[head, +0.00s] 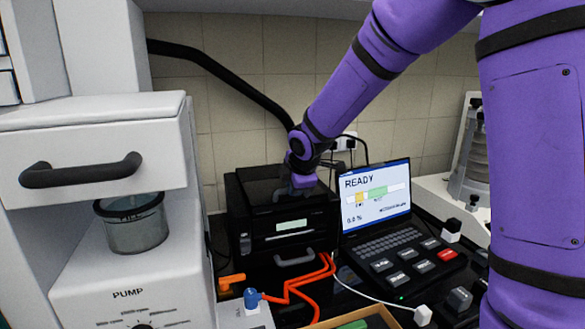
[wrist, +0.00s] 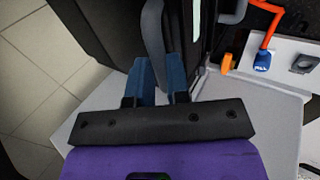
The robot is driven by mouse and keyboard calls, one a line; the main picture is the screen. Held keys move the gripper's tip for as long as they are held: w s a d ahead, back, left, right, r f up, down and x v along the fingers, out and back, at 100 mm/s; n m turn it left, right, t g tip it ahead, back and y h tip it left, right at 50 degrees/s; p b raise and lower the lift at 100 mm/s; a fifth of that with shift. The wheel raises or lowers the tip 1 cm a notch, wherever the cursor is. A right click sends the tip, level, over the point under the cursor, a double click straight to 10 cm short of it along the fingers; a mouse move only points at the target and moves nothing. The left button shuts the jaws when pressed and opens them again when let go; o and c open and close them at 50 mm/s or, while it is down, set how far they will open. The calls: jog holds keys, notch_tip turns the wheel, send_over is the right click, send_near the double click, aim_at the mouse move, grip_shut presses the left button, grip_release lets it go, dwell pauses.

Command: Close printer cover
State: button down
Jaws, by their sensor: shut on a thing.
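The black printer (head: 285,228) stands on the bench in the middle of the head view, with a small lit display on its front. Its dark cover (head: 258,187) lies about flat on top; I cannot tell whether a gap is left under it. The fingertips are partly hidden by the handle and the dark printer body.
A laptop-like unit (head: 375,195) reading READY stands close right of the printer. A white pump cabinet (head: 125,290) with a beaker (head: 132,222) is at left. Orange tubing (head: 290,288) and a blue connector (head: 251,299) lie in front. A black hose (head: 215,68) runs behind.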

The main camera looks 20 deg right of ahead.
jog(key=shift+s+f, duration=0.25)
jog(key=shift+f, duration=0.8)
jog(key=shift+s+f, duration=0.25)
jog(key=shift+f, duration=0.75)
jog(key=c, duration=1.1)
grip_release()
jog(key=shift+s+r, duration=0.1)
jog(key=shift+s+r, duration=0.15)
jog(key=shift+r, duration=0.35)
jog(key=v, duration=1)
